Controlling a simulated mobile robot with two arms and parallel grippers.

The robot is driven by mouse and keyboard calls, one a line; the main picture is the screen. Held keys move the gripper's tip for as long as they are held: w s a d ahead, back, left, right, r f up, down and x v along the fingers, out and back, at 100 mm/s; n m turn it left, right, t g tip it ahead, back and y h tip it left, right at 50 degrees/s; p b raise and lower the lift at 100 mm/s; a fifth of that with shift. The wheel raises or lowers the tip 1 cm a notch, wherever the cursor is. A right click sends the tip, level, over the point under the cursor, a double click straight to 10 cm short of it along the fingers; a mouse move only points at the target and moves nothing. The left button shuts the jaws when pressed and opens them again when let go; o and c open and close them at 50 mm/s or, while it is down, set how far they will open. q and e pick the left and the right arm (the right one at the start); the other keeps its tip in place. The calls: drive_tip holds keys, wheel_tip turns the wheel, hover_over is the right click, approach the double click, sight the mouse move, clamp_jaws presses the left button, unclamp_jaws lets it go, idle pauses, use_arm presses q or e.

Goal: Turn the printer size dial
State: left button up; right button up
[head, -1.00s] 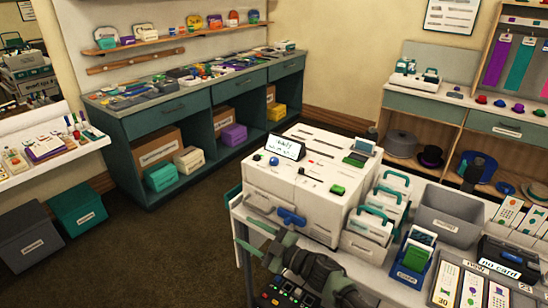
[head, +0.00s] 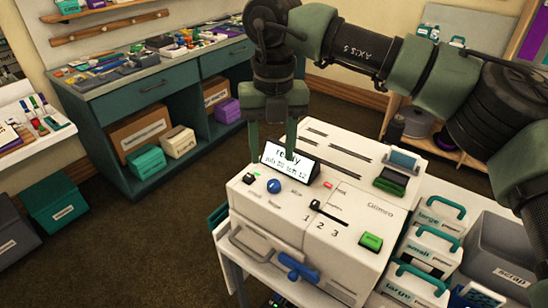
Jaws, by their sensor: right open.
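The white printer (head: 345,228) stands on the white table, with a small screen (head: 290,163) reading "ready" on its top. A round blue dial (head: 274,186) sits on the top near the left front, beside small printed labels too blurred to read surely. My right gripper (head: 272,157) points down with its two fingers apart and empty. In the picture its fingertips are just above the blue dial, and one finger overlaps the screen. It appears apart from the dial; its exact height cannot be told. My left gripper is not in view.
The printer also has a slider marked 1 2 3 (head: 316,205), a green button (head: 371,242) and a blue front handle (head: 298,267). Labelled cartons (head: 412,285) and a grey scrap bin (head: 500,265) stand to its right. A teal workbench (head: 165,95) is behind.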

sight(274, 183)
drive_tip(key=f, duration=0.2)
drive_tip(key=s+f+p, duration=0.1)
drive_tip(key=shift+d+f, duration=0.2)
drive_tip(key=shift+f, duration=0.15)
wheel_tip(274, 183, down, 2)
drive_tip(key=shift+w+f+p, duration=0.15)
drive_tip(key=shift+f+p, duration=0.05)
drive_tip(key=shift+p, duration=0.15)
drive_tip(key=shift+f, duration=0.45)
drive_tip(key=shift+c, duration=0.3)
clamp_jaws()
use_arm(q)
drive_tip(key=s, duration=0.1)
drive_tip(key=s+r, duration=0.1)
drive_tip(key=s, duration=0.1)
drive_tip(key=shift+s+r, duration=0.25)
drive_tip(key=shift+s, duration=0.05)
